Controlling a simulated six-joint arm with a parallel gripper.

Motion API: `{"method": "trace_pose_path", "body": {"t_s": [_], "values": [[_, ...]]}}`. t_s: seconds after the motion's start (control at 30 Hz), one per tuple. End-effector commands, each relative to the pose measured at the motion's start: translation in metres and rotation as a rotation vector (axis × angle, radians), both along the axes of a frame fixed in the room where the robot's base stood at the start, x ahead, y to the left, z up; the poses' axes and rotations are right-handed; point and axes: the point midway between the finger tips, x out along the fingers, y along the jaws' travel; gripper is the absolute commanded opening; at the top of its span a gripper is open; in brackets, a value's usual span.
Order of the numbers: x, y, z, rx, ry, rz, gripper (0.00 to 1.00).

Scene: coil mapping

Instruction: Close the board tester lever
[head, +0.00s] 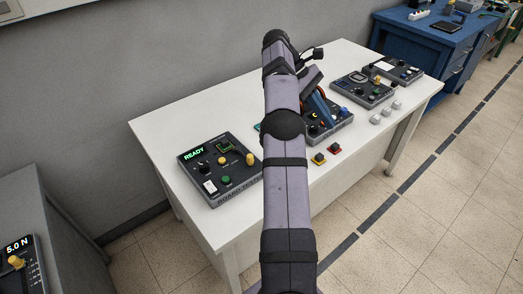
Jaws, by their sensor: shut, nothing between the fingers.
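The board tester (232,192) is a dark flat box at the left of the white table, lettered "BOARD TEST" along its front, the rest hidden behind my arm. Its green display (194,154) reads READY. A yellow-knobbed part (250,159) stands at its right edge; I cannot tell whether this is the lever or how far it is tilted. My arm rises through the middle of the view and covers the area right of the tester. Part of my wrist shows near the top of the arm; my gripper's fingers are hidden behind the arm.
A middle device (339,118) with a tilted blue part stands right of my arm. A yellow button box (319,159) and a red one (334,149) lie before it. More devices (362,92) stand farther right, by small grey blocks. The white table (165,125) is bare at its left end.

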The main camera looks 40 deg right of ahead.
Motion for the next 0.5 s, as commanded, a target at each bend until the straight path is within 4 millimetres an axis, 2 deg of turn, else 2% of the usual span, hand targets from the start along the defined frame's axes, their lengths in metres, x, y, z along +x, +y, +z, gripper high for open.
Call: {"method": "trace_pose_path", "body": {"t_s": [0.03,0.1,0.2,0.27,0.37,0.5], "values": [[-0.038,-0.015,0.009,0.023,-0.014,-0.083,0.00],[-0.078,-0.021,0.010,0.092,-0.057,-0.177,0.00],[-0.114,-0.013,-0.007,0.234,-0.192,-0.282,0.00],[-0.115,-0.002,-0.020,0.312,-0.287,-0.319,0.00],[-0.096,0.021,-0.041,0.430,-0.453,-0.357,0.00],[-0.042,0.059,-0.065,0.576,-0.680,-0.401,0.00]]}}
